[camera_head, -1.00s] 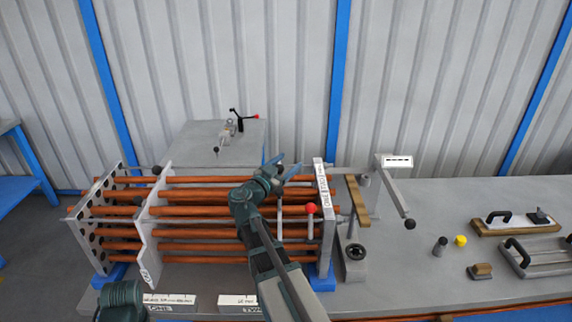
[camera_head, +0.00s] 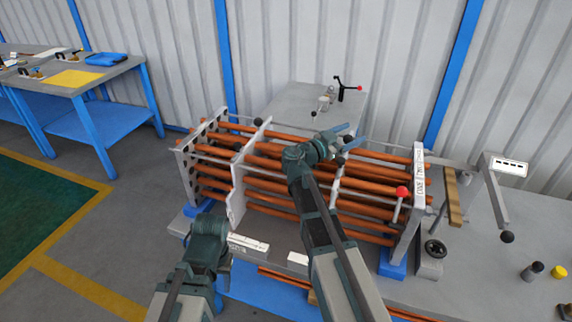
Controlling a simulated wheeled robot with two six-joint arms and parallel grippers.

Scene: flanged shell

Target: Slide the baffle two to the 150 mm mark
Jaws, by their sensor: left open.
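Several copper tubes run through the flanged assembly. A pale baffle plate (camera_head: 247,172) stands near its left end. A second, thinner plate (camera_head: 338,188), partly hidden by my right arm, crosses the tubes near the middle; a dark knob (camera_head: 340,162) shows at its top. I cannot read which is baffle two. Two white scale strips, one left (camera_head: 247,244) and one right (camera_head: 297,259), lie along the front; their marks are unreadable. My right gripper (camera_head: 346,137) is open above the tubes, near the knob. My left gripper (camera_head: 208,226) is open in front of the left end, its fingertips unclear.
A labelled end plate (camera_head: 411,205) closes the right end, with a red-knobbed lever (camera_head: 402,192) beside it. A perforated plate (camera_head: 188,175) stands at the left end.

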